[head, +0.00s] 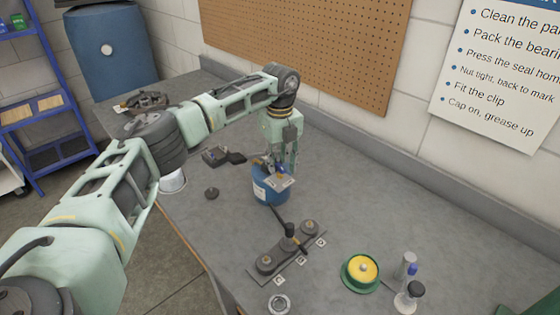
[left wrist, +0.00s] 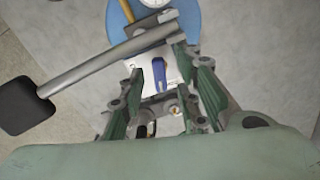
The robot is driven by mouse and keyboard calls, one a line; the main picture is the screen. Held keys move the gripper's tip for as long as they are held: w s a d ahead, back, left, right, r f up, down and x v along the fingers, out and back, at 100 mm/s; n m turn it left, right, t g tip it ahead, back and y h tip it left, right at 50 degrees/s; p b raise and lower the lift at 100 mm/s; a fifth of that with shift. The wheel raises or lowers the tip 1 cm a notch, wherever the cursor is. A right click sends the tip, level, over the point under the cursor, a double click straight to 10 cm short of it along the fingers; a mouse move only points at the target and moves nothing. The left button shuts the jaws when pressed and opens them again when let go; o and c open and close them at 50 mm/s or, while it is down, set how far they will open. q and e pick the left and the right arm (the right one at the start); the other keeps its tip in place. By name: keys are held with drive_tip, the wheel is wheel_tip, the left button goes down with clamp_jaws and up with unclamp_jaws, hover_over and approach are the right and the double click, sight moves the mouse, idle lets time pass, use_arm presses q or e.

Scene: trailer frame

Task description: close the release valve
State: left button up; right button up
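A blue round-bodied device (head: 265,192), looking like a hand pump, stands on the grey bench. It also shows at the top of the left wrist view (left wrist: 197,22), with a white gauge face and a grey lever (left wrist: 105,60) ending in a black grip. A small blue handle (left wrist: 159,75), seemingly the release valve, sits on its pale plate (left wrist: 158,62). My left gripper (head: 284,163) points down right above this plate. In the left wrist view its fingers (left wrist: 160,68) stand apart, one on each side of the blue handle. Contact cannot be told. My right gripper is not visible.
A dark plate with round knobs (head: 287,247) lies in front of the device. A green and yellow round part (head: 361,271) and small bottles (head: 407,290) stand to the right. A pegboard wall (head: 310,40) rises behind. The bench between is mostly clear.

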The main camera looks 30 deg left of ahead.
sight(280, 166)
use_arm(q)
drive_tip(key=shift+r, duration=0.2)
wheel_tip(280, 166, up, 12)
drive_tip(key=shift+f, duration=0.2)
